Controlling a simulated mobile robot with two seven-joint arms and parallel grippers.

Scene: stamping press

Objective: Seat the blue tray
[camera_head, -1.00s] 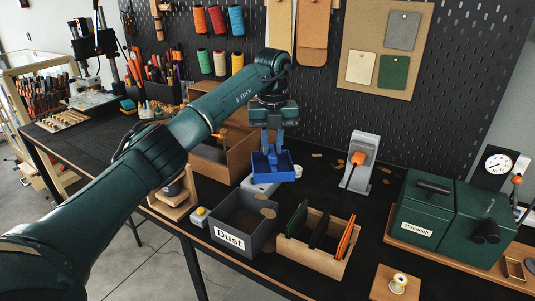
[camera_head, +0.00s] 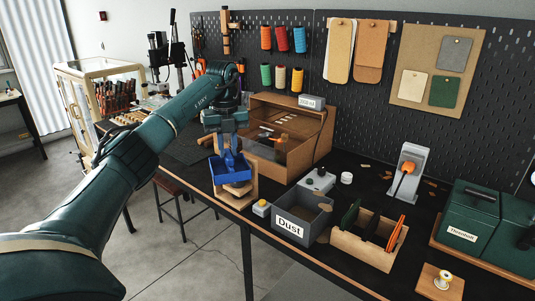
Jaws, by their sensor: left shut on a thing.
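The blue tray (camera_head: 231,174) is a shallow, open-topped box. My left gripper (camera_head: 231,154) points down and is shut on it, with the blue fingers reaching into the tray. The tray is roughly level at a small wooden stand (camera_head: 234,201) near the table's front edge. It covers the upper part of this stand. I cannot tell whether the tray touches the stand or hangs just above it. My right gripper is not in view.
A wooden cabinet (camera_head: 325,132) stands behind the tray. Green boxes (camera_head: 468,215) stand far right.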

